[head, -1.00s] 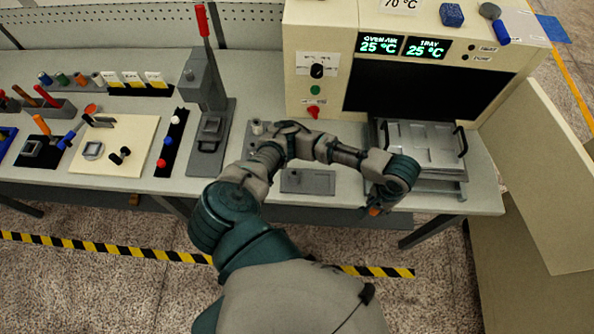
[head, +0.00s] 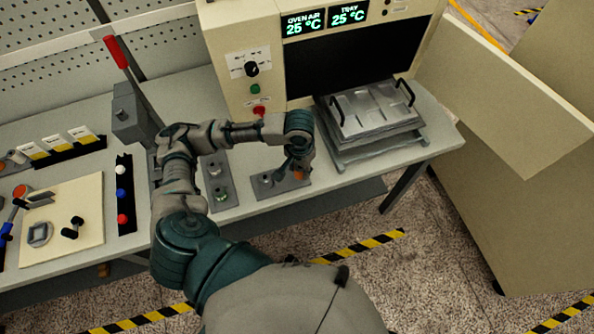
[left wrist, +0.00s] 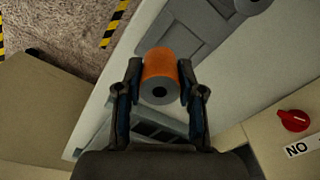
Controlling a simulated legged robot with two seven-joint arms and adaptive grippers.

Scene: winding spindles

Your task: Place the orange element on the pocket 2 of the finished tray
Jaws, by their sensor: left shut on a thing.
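The orange element (left wrist: 160,68) is a short cylinder with a grey end face and a dark hole in it. It sits between the two fingers of my left gripper (left wrist: 160,92) in the left wrist view. In the head view my left gripper (head: 293,172) is shut on the orange element (head: 298,175) above a small grey plate (head: 263,184) at the table's front edge. This plate may be the finished tray; its pockets are partly hidden by my gripper, and no pocket number is legible. My right gripper is not in view.
A silver tray with two black handles (head: 372,112) stands right of the plate, before the oven (head: 240,60). A grey block with round posts (head: 217,180) stands left of the plate. A beige board (head: 75,215) lies farther left. An open panel (head: 510,100) is at right.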

